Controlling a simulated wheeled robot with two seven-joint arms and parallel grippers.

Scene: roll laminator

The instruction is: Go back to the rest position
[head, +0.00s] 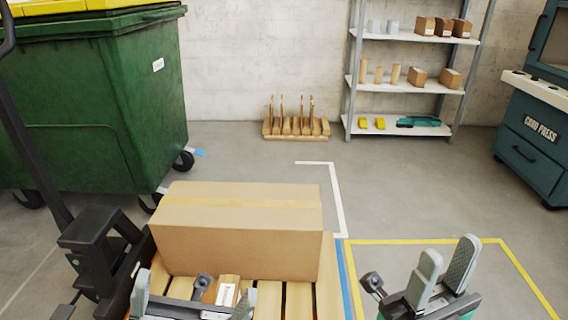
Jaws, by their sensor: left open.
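My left gripper (194,302) is at the bottom of the head view, low in front of the cardboard box. Its two fingers are spread wide and it is open. A small brown carton with a white label (228,291) shows between and behind its fingers, over the pallet slats; whether they touch is unclear. My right gripper (447,262) is at the lower right, pointing up and away over the floor. Its two grey fingers stand apart with nothing between them.
A large cardboard box (238,238) sits on a wooden pallet (298,301). A dark pallet-jack-like frame (95,245) and a green bin (90,110) stand left. Shelves (405,87), a wooden rack (296,127) and a teal press (540,130) are farther back. Floor beyond the box is clear.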

